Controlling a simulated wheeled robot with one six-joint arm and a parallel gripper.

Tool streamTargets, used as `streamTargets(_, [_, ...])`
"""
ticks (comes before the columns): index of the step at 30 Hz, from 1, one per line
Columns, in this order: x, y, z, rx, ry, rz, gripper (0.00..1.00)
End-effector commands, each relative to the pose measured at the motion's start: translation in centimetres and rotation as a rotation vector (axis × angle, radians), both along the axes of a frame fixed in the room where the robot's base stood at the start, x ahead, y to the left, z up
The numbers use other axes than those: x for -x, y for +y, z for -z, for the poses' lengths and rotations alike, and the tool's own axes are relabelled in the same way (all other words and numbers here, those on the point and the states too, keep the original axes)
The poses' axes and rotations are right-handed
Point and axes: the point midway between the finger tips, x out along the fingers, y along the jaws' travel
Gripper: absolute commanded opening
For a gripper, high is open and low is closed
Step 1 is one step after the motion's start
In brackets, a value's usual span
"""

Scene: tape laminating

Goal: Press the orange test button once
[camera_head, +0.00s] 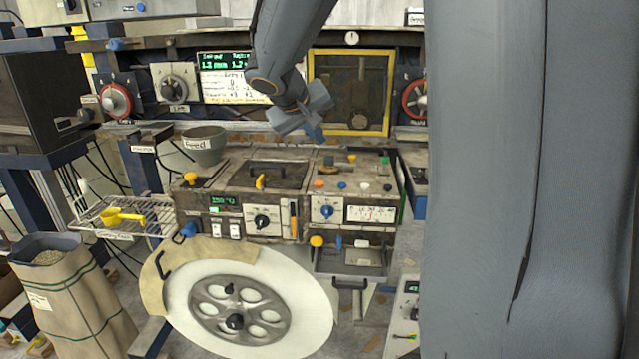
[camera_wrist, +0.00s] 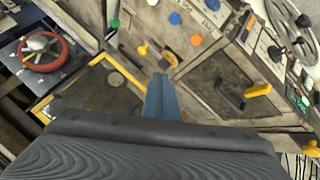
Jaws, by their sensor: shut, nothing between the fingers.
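The orange test button (camera_head: 318,183) is a small round cap at the left end of a row of coloured buttons on top of the right-hand machine box. It also shows in the wrist view (camera_wrist: 196,40), beyond and right of my fingertips. My gripper (camera_head: 315,133) hangs above and behind the box, apart from the button. In the wrist view its blue fingers (camera_wrist: 162,86) are together, with nothing between them.
A yellow lever (camera_head: 260,181) and a grey feed cup (camera_head: 205,145) stand to the left. A yellow-framed window (camera_head: 350,92) is behind.

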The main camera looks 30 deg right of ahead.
Motion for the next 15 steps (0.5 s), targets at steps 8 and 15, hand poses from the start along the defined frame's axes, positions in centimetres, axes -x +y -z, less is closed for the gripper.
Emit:
streamTargets(8, [0.0, 0.0, 2.2, 0.001, 0.002, -0.001, 0.0])
streamTargets(15, [0.0, 0.0, 5.5, -0.001, 0.003, -0.001, 0.0])
